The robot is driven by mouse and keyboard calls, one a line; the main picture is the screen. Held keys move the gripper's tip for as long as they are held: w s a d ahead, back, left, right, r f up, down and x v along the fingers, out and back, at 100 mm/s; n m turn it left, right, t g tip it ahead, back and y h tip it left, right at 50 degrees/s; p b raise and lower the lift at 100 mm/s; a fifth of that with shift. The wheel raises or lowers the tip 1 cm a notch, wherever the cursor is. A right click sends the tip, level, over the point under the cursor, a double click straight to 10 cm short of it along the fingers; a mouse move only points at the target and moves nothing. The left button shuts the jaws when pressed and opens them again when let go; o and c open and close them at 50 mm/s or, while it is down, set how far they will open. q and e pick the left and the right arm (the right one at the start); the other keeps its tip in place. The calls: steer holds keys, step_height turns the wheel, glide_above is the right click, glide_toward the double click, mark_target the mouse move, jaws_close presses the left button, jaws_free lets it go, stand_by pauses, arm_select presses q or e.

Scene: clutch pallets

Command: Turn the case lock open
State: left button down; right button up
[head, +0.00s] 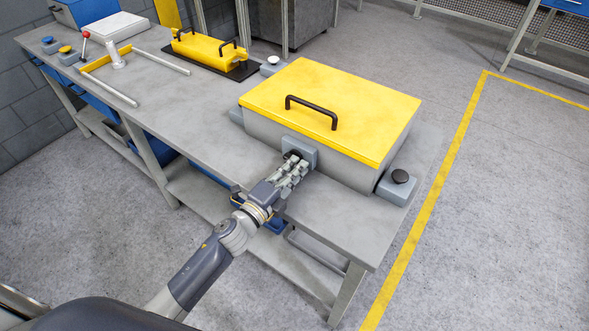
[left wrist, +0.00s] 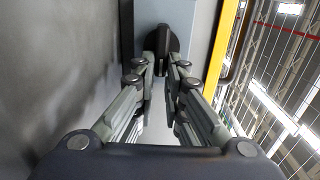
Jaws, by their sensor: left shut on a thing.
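The case (head: 245,117) is a grey box with a yellow lid (head: 350,100) and a black handle (head: 311,110), standing on the workbench. Its lid is down. The lock is a black knob (left wrist: 163,45) on a light blue-grey plate (head: 309,150) at the front of the case. My left gripper (head: 295,162) reaches the lock from the front. In the left wrist view its fingers (left wrist: 161,68) are shut on the black knob, one finger on each side. The knob is mostly hidden in the head view. My right gripper is not in view.
Grey blocks with round knobs stand beside the case, one with a black knob (head: 400,177) at its right. A yellow tool box (head: 208,50) and a yellow-and-grey frame (head: 105,60) lie farther left on the workbench (head: 200,110). The bench between is clear.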

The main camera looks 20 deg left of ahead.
arm_select(q)
steer(key=shift+f, duration=0.1)
steer(key=c, duration=1.7)
jaws_free()
steer(key=shift+o, duration=0.2)
steer(key=v, duration=1.2)
